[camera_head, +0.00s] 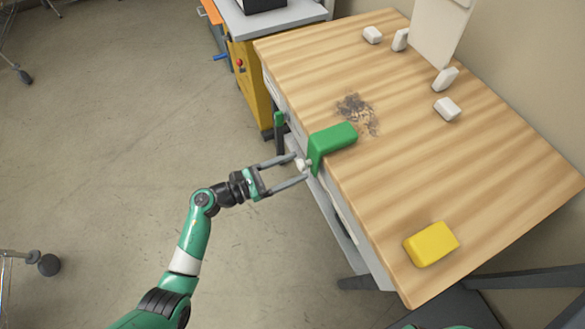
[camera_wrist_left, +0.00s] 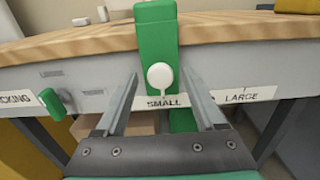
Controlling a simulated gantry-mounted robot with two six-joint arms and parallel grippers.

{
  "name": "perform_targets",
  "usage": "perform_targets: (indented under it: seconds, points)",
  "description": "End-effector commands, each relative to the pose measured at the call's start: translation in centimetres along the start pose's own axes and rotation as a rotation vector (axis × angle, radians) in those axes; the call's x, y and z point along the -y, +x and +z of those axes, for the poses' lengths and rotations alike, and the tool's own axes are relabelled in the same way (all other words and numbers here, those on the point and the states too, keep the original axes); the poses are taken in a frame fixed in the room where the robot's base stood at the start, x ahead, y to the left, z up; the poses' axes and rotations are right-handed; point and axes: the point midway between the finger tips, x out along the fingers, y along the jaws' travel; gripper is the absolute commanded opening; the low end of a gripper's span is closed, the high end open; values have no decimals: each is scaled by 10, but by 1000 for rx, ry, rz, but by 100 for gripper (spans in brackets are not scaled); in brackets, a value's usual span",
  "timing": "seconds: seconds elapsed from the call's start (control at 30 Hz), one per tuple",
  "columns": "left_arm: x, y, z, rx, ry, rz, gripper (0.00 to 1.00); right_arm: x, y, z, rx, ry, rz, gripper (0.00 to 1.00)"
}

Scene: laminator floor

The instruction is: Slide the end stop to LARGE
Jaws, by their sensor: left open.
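The green end stop (camera_head: 332,140) lies over the front edge of the wooden bench top, with a white round knob (camera_head: 302,164) on its front face. In the left wrist view the end stop (camera_wrist_left: 157,40) stands above the SMALL label (camera_wrist_left: 163,103). The LARGE label (camera_wrist_left: 241,96) is to its right on the same grey front rail. My left gripper (camera_head: 301,166) is open, its fingertips on either side of the knob (camera_wrist_left: 159,76). A gap shows between the knob and each finger in the left wrist view. My right gripper is not in view.
A smaller green handle (camera_wrist_left: 52,104) sits on the rail to the left, beside a partly cut-off label ending in "CKING" (camera_wrist_left: 14,98). A yellow block (camera_head: 431,244) and several white blocks (camera_head: 447,109) lie on the bench top (camera_head: 480,190).

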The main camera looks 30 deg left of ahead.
Motion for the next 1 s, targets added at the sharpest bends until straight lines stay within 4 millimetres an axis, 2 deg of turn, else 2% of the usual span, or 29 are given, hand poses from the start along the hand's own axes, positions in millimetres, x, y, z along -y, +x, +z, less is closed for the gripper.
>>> perform_targets:
  seconds: [0.27,0.67,1.0]
  points:
    - [0,3,0,-1,0,0,71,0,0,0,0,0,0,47]
    - [0,3,0,0,0,0,1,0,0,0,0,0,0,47]
    - [0,3,0,0,0,0,0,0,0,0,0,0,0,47]
